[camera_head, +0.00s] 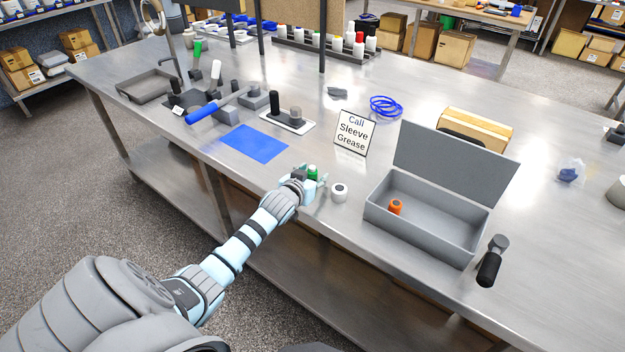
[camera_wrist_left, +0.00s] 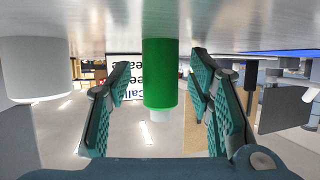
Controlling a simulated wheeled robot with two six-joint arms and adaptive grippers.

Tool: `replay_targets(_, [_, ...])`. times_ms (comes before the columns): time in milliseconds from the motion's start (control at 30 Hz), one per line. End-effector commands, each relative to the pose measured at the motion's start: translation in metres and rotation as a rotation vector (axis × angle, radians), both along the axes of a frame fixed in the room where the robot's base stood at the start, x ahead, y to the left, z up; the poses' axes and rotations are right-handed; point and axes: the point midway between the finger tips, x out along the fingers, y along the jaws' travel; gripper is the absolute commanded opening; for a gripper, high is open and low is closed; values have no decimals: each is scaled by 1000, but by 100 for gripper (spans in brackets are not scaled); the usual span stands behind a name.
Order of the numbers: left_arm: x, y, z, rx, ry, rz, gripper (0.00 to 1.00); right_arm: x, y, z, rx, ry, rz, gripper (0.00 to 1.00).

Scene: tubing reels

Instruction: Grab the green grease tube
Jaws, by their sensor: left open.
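The green grease tube (camera_head: 312,172) stands near the front edge of the steel bench, partly hidden by my left gripper (camera_head: 309,183). In the left wrist view, which looks upside down, the green tube (camera_wrist_left: 160,75) has a white end and sits between the two teal fingers of my left gripper (camera_wrist_left: 158,105). The fingers are open, with a gap visible on both sides of the tube. My right gripper is not in view.
A white roll-like item (camera_head: 339,192) stands just right of the tube. A sign (camera_head: 355,132) reading "Call Sleeve Grease" stands behind. An open grey box (camera_head: 432,228) holds an orange item (camera_head: 396,207). A blue mat (camera_head: 255,144) lies to the left.

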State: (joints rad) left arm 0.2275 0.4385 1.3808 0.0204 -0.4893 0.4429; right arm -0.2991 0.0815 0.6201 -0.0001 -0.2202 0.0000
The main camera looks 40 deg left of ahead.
Motion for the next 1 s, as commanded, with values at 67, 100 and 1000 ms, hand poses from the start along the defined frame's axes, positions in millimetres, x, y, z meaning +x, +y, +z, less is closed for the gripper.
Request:
replay_targets(67, [2, 0, -2, 1, 0, 0, 48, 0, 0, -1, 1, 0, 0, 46])
replay_targets(100, [2, 1, -1, 1, 0, 0, 48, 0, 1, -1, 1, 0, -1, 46])
replay_targets(1000, [2, 0, 35, 2, -2, -2, 0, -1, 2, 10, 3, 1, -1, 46])
